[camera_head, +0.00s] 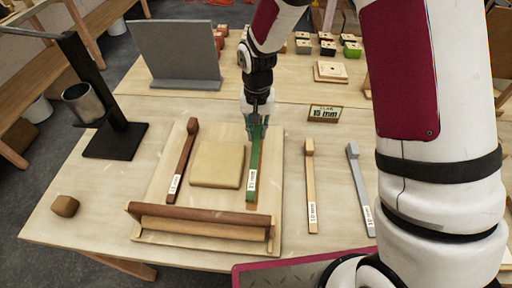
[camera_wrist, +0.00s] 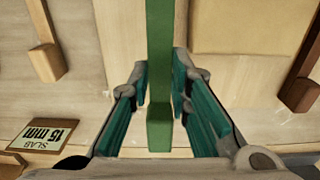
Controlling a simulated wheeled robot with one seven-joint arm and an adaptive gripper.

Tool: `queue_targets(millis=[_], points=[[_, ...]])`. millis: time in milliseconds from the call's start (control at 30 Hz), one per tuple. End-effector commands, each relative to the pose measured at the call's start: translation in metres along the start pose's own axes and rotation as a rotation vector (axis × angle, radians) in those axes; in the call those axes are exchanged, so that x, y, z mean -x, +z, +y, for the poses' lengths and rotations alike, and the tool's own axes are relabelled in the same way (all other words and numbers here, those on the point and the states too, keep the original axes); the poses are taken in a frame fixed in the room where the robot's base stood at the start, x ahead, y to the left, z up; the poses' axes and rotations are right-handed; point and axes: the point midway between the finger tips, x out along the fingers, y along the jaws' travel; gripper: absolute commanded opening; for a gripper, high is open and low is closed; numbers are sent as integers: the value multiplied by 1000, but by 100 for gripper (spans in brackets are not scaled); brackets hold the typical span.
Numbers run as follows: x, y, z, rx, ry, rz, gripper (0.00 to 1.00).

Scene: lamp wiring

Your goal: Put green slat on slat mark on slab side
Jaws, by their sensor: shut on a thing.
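The green slat (camera_head: 253,172) runs lengthwise just right of the tan slab (camera_head: 217,165), with a narrow gap between them. My gripper (camera_head: 257,124) is shut on the slat near its far, thicker end and points down. In the wrist view the green slat (camera_wrist: 160,60) passes between the two teal fingers (camera_wrist: 160,95), and the slab (camera_wrist: 240,25) is at upper right. The slat's labelled near end lies close to the roller. I cannot tell whether the slat touches the board (camera_head: 160,185). A small brown patch shows by its near end; any mark beneath is hidden.
A brown slat (camera_head: 182,160) lies left of the slab. A wooden roller (camera_head: 200,227) lies across the board's front. A natural slat (camera_head: 311,185) and a grey slat (camera_head: 360,190) lie to the right.

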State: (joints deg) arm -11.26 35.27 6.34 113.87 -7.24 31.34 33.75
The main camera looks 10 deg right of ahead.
Motion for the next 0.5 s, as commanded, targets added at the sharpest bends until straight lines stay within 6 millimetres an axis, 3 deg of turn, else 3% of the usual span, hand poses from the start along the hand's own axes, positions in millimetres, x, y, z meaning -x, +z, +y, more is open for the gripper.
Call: queue_targets(millis=[500], points=[[-55, 0, 0, 1, -1, 1, 0]])
